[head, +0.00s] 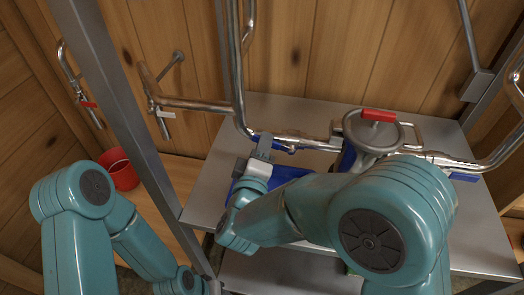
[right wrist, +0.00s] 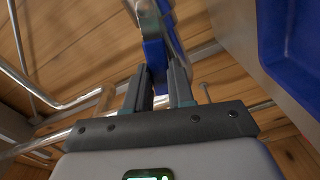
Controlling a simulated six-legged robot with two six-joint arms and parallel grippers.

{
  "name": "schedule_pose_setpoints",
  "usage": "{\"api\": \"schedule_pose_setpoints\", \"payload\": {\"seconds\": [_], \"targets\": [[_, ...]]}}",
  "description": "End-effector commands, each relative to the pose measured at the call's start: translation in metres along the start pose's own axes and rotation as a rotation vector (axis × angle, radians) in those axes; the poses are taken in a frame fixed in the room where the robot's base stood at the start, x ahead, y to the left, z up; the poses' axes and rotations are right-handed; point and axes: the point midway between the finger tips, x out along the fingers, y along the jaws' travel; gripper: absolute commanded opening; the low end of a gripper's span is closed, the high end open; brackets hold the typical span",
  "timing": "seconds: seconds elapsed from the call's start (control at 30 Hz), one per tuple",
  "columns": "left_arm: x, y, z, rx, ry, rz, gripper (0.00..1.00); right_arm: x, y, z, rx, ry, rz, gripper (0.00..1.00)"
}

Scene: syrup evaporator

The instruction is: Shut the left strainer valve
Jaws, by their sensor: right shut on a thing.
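The left strainer valve (head: 288,139) sits on the steel pipe left of the strainer housing (head: 372,135), which has a red handle on top. A blue lever (head: 291,151) shows beside the valve, partly covered by my gripper. My right gripper (head: 264,146) is at this lever. In the right wrist view its two fingers (right wrist: 160,90) are shut on the blue lever (right wrist: 154,52). A second blue lever (head: 465,177) lies along the pipe right of the housing. My left arm is at the lower left, with its gripper out of view.
A blue tray (head: 280,176) lies on the grey metal table (head: 207,190) below the pipe. Steel pipes (head: 195,104) with red and white levers stand against the wooden wall. A red bucket (head: 122,170) stands at the left, behind a grey upright post (head: 115,85).

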Motion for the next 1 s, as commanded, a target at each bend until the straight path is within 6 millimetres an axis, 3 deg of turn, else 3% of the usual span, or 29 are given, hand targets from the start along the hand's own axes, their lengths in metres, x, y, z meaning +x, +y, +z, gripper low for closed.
{"api": "schedule_pose_setpoints", "payload": {"seconds": [0.47, 1.0], "targets": [[0.02, -0.007, 0.0, 0.0, 0.0, 0.0, 0.43, 0.001, 0.029, 0.007, 0.46, 0.001, 0.008, 0.0], [0.052, -0.019, -0.001, 0.0, 0.0, 0.0, 0.43, 0.001, 0.054, 0.029, 0.964, 0.003, 0.01, 0.0]]}}
